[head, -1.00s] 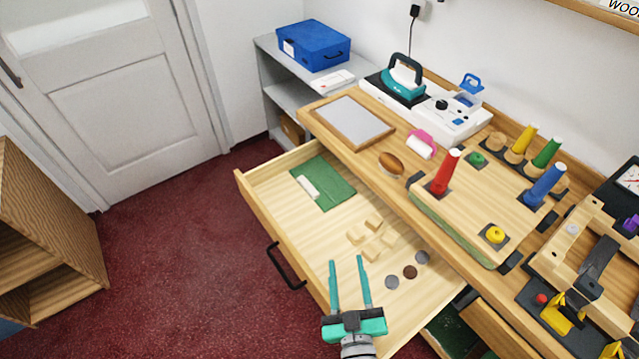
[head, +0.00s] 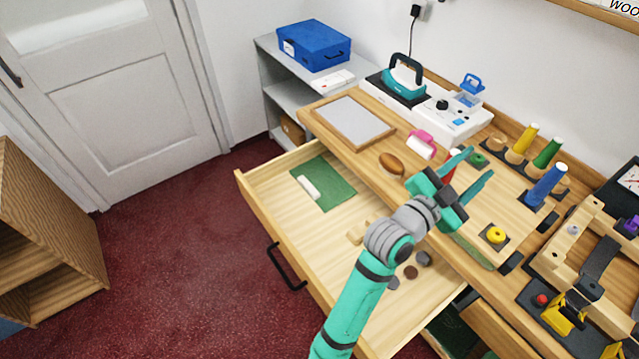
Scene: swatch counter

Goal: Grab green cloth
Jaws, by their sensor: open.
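The green cloth (head: 335,187) lies flat in the far left part of the open wooden drawer (head: 262,163). A small white block (head: 308,187) lies on the cloth's left part. My gripper (head: 474,170) is open, over the workbench to the right of the drawer, well apart from the cloth. Its fingers point up and right. It hides most of the red cone (head: 449,157). I see nothing between the fingers that is clearly held.
My arm crosses the drawer's near part, partly hiding wooden blocks (head: 356,236) and dark discs (head: 411,272). The air above the cloth is clear.

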